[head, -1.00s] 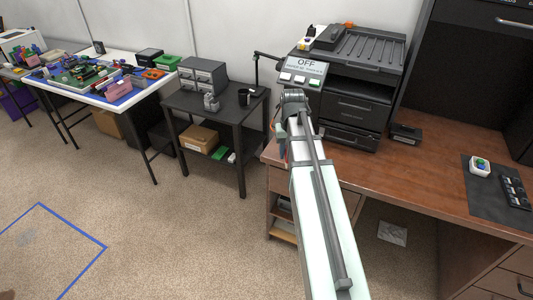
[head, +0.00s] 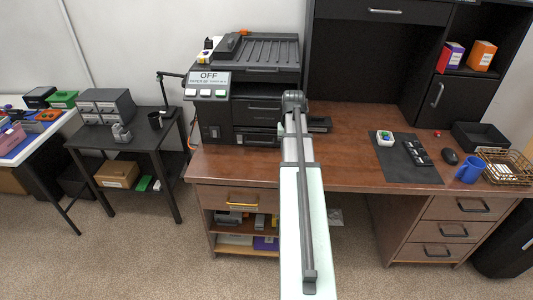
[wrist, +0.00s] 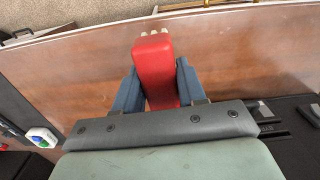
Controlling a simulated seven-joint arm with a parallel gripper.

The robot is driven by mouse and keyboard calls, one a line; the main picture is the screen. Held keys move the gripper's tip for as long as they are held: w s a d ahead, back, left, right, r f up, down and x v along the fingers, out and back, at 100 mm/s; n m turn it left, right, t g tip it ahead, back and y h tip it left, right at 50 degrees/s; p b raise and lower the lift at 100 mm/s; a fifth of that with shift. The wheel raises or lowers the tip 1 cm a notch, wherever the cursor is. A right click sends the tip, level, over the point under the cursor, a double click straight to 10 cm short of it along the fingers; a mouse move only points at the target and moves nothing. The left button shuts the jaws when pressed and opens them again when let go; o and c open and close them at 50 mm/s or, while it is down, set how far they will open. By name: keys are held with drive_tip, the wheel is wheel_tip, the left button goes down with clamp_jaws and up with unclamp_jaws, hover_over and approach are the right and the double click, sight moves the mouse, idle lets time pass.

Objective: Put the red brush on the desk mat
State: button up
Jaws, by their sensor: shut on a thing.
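The red brush (wrist: 155,68) shows in the wrist view, with pale bristles at its far end. My gripper (wrist: 156,88) is shut on it, one blue-grey finger on each side, and holds it over the brown desk. The height above the desk is hard to tell. In the head view the brush and my fingers are hidden behind my arm. The dark desk mat (head: 408,165) lies on the desk, to the right of my arm. A dark strip of it also shows at the left edge of the wrist view (wrist: 14,108).
On the mat are a white device with coloured buttons (head: 384,138) and a black block (head: 417,153). A mouse (head: 450,156), blue mug (head: 469,169) and wire basket (head: 506,165) stand to its right. A printer (head: 245,95) stands at left. The desk (head: 345,160) between arm and mat is clear.

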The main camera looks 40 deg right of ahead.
drive_tip(key=s+d+m, duration=0.4)
drive_tip(key=s+d, duration=0.9)
drive_tip(key=d, duration=0.4)
drive_tip(key=s+d+m, duration=0.3)
drive_tip(key=s+d, duration=1.1)
drive_tip(key=d, duration=0.3)
drive_tip(key=w+d+m, duration=0.1)
drive_tip(key=d+m, duration=0.1)
drive_tip(key=d, duration=0.6)
drive_tip(key=shift+w+f+m, duration=0.15)
drive_tip(key=shift+f+m, duration=0.05)
drive_tip(key=shift+m, duration=0.1)
drive_tip(key=shift+a, duration=0.15)
drive_tip(key=shift+f, duration=0.1)
drive_tip(key=shift+f, duration=3.9)
drive_tip(key=shift+f, duration=0.4)
drive_tip(key=o, duration=0.7)
